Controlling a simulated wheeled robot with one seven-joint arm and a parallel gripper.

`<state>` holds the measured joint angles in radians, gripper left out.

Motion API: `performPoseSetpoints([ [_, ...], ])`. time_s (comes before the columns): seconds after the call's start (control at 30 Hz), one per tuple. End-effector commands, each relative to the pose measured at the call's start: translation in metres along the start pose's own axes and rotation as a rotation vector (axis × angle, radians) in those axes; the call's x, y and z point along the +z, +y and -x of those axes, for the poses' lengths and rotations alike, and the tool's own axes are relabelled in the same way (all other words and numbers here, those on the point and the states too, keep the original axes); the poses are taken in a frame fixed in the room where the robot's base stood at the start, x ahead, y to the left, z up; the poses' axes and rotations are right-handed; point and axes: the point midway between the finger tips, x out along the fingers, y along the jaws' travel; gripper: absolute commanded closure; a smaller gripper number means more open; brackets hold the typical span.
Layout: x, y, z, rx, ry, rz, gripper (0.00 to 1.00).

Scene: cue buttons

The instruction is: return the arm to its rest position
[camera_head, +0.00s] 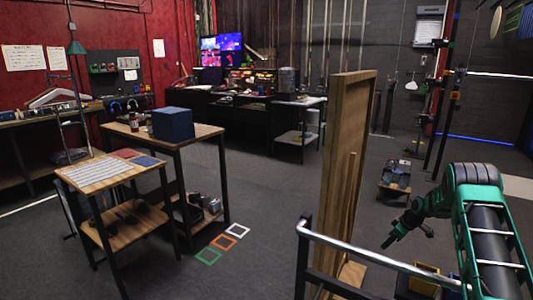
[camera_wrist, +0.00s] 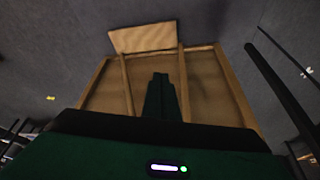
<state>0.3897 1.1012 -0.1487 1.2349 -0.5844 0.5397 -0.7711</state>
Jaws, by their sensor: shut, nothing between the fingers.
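My arm, green and black, reaches in from the right edge in the head view. My gripper (camera_head: 387,243) hangs at its end, pointing down and left. It is to the right of a tall wooden panel (camera_head: 350,120), apart from it as far as I can tell. In the wrist view the dark fingers of my gripper (camera_wrist: 161,76) are together with nothing between them. Behind them is a wooden frame-like structure (camera_wrist: 205,85) on the grey floor. No cue buttons can be made out clearly.
A metal rail (camera_head: 380,262) runs in front of the panel. A small low stand (camera_head: 395,188) is beyond my gripper. Left are a wooden table (camera_head: 200,131) with a blue box (camera_head: 173,124) and a lower table (camera_head: 110,190).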

Motion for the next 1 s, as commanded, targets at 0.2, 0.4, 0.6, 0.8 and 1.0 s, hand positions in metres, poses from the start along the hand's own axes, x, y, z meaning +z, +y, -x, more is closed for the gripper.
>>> performPoseSetpoints([
  [0.2,0.002,-0.001,0.035,0.018,-0.027,-0.055,1.0],
  [0.4,0.002,-0.009,0.074,0.037,-0.057,-0.115,1.0],
  [0.6,0.001,-0.029,0.135,0.067,-0.102,-0.213,1.0],
  [0.8,0.009,-0.066,0.207,0.103,-0.153,-0.346,1.0],
  [1.0,0.025,-0.114,0.273,0.137,-0.196,-0.482,1.0],
])
